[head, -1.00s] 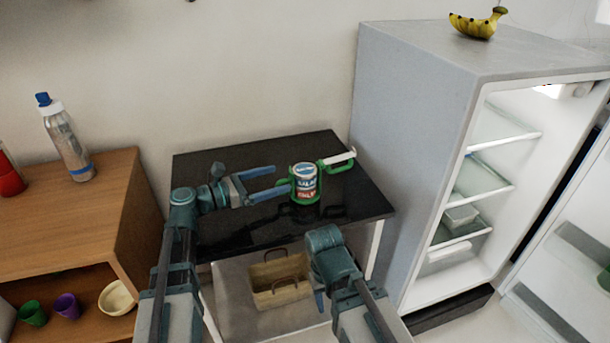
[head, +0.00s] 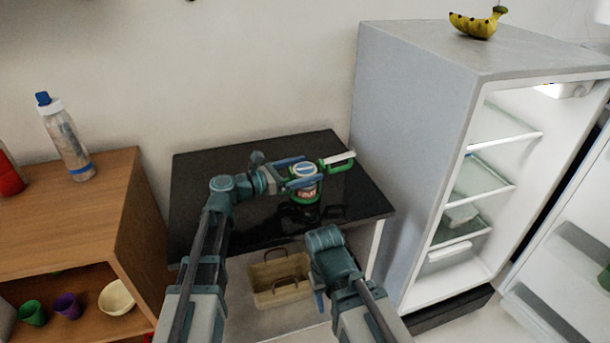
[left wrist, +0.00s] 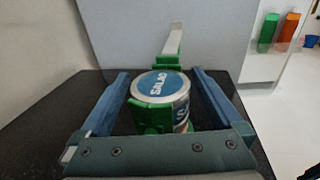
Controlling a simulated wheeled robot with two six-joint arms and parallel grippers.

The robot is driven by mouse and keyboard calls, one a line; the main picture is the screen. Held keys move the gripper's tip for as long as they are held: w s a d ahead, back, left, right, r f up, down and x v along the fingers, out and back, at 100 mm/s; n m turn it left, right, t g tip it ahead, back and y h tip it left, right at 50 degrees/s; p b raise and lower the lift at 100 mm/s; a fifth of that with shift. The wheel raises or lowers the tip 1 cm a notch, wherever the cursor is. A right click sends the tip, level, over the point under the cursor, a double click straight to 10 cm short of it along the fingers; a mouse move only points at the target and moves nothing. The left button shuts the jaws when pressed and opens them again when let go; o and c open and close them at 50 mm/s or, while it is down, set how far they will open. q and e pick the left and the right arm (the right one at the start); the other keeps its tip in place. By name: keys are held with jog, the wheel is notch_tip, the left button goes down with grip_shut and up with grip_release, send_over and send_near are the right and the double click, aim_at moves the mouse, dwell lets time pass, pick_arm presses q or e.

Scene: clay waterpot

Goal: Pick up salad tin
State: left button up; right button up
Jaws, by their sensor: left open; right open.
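The salad tin (head: 304,193) stands upright on the black tabletop (head: 215,235), in a green holder or watering-pot-like frame with a white-and-green handle (head: 340,160). In the left wrist view the tin (left wrist: 161,84) shows its blue lid marked SALAD, with green parts around it. My left gripper (head: 303,172) is open, with its two blue fingers on either side of the tin; it also shows in the left wrist view (left wrist: 160,88). Gaps show between the fingers and the tin. My right gripper (head: 319,300) hangs low in front of the table, mostly hidden by its own arm.
A wicker basket (head: 279,278) sits under the table. A grey fridge (head: 410,130) with its door open stands close on the right, with bananas (head: 477,22) on top. A wooden cabinet (head: 80,210) with a bottle (head: 66,140) is on the left.

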aim_at(305, 168)
pick_arm(q)
jog(key=shift+w+d, duration=0.1)
jog(key=c, duration=1.3)
jog(key=shift+c, duration=0.2)
jog(key=shift+r, duration=0.1)
notch_tip(305, 168, up, 10)
jog(key=p, duration=1)
